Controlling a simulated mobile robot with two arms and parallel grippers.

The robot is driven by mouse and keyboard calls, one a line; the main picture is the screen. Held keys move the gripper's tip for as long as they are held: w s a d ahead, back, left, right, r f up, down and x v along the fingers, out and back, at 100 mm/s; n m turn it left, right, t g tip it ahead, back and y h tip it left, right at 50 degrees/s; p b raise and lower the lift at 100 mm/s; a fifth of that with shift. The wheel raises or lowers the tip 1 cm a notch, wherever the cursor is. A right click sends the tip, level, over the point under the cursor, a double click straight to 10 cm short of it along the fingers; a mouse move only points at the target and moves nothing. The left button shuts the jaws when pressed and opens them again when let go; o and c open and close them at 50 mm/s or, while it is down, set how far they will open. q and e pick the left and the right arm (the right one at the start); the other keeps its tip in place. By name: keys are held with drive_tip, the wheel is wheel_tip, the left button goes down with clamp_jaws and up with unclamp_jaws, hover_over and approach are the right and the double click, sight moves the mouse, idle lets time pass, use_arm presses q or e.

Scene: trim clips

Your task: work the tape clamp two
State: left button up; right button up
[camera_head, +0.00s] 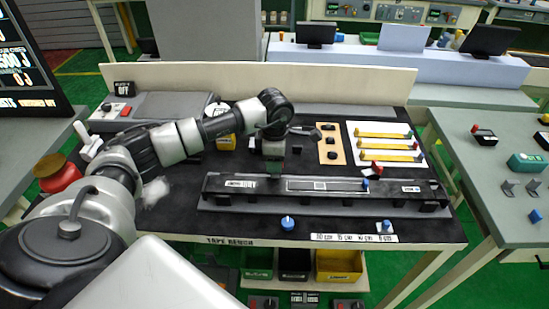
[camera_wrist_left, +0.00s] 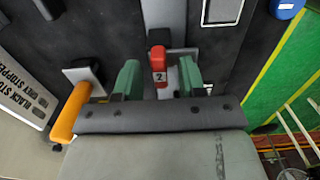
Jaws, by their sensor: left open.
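A red clamp lever marked "2" (camera_wrist_left: 158,64) stands between the two green fingers of my left gripper (camera_wrist_left: 157,80) in the left wrist view. The fingers are apart, with dark gaps visible on both sides of the lever. In the head view my left gripper (camera_head: 272,172) points down at the back edge of the long black fixture (camera_head: 330,208) on the tape bench. There the "2" lever cannot be made out behind the gripper. My right gripper is not in view.
An orange handle (camera_wrist_left: 70,110) on a plate stands left of the fingers in the wrist view. Behind the fixture are a tan panel with black knobs (camera_head: 330,156) and a white board with yellow strips (camera_head: 385,145). A blue knob (camera_head: 288,223) sits in front.

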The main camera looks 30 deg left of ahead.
use_arm(q)
drive_tip(key=shift+c, duration=0.3)
clamp_jaws()
